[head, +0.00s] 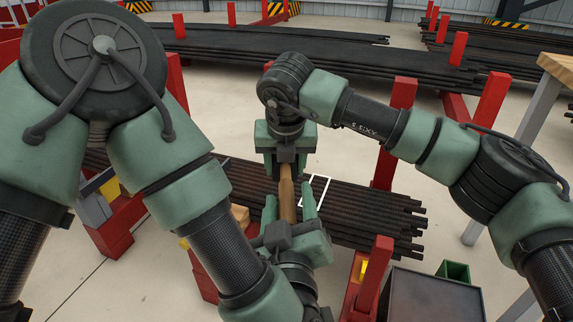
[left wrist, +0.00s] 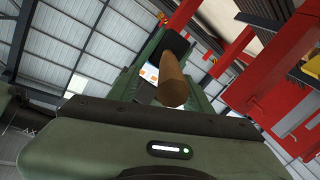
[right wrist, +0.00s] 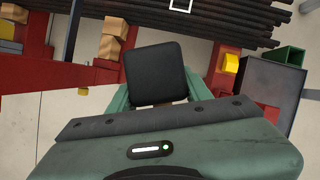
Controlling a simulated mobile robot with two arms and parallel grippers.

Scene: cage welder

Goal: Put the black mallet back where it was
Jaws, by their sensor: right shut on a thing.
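The mallet has a light wooden handle (head: 287,203) and a black block head (right wrist: 155,73). My right gripper (head: 286,165) points down in the head view and is shut on the mallet at its head. The handle extends from it toward my left gripper (head: 290,196). The left fingers are apart, one on each side of the handle, with a gap visible. In the left wrist view the round handle end (left wrist: 173,92) faces the camera. A white rectangular outline (head: 316,190) shows over the dark bars, partly hidden by the left gripper.
Long dark bars (head: 370,215) lie on a red rack below the grippers. Red posts (head: 394,135) stand close to my right arm. A dark grey box (head: 432,296) and a green bin (head: 454,270) are at lower right. Wooden blocks (right wrist: 113,38) sit on the left.

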